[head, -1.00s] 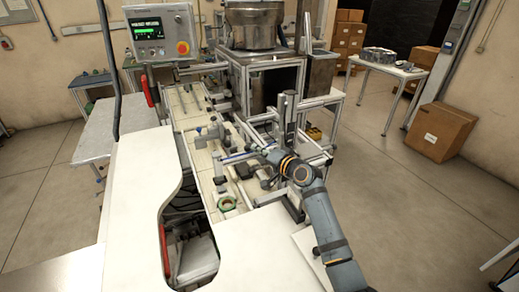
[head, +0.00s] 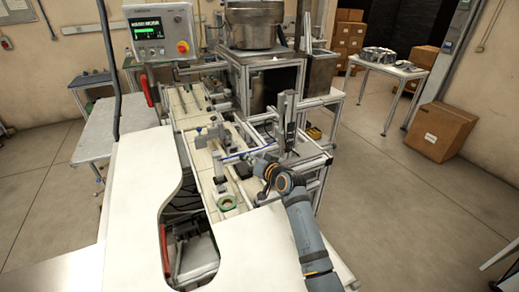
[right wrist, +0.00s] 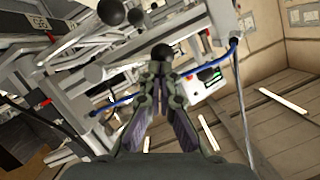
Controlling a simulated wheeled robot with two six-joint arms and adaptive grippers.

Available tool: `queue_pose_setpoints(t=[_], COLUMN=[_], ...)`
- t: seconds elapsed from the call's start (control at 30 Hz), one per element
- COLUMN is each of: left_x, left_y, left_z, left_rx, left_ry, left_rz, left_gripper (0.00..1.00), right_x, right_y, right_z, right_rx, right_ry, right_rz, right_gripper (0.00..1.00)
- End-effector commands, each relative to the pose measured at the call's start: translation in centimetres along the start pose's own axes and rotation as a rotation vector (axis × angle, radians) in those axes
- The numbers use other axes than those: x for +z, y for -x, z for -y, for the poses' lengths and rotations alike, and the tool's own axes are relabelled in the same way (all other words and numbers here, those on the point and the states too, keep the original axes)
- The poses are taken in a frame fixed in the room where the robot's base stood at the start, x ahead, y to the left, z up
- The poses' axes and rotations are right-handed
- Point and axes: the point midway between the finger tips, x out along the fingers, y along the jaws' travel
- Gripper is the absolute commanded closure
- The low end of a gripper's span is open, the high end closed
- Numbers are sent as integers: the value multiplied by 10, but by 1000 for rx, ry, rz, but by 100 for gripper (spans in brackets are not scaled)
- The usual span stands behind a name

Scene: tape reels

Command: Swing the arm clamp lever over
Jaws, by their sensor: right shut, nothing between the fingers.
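My right gripper (right wrist: 163,80) is shut and empty in the right wrist view. A black ball knob (right wrist: 162,52), which looks like the end of the clamp lever, appears right at its fingertips; I cannot tell whether they touch. The lever's shaft is mostly hidden behind the fingers. In the head view my right gripper (head: 255,161) is small, over the right side of the machine bench, and the lever cannot be made out there. My left gripper is not in view.
More black knobs (right wrist: 112,11) and grey metal bars crowd the upper left of the wrist view. A blue hose (right wrist: 130,98) runs close by.

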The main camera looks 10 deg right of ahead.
Motion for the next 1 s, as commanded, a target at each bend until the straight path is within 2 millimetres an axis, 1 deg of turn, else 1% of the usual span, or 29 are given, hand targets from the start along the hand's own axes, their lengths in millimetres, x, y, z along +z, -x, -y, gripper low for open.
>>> queue_pose_setpoints(t=[0.07,0.4,0.9,1.0], left_x=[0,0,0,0], left_y=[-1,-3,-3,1], left_z=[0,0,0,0], left_rx=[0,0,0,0], left_ry=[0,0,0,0], left_rz=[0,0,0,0], left_gripper=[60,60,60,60], right_x=[4,12,12,8], right_y=[-1,-4,-4,-3], right_z=[0,-1,-1,1], right_rx=[10,9,9,9], right_ry=[34,28,28,28], right_rz=[0,1,1,0], right_gripper=[100,100,100,100])
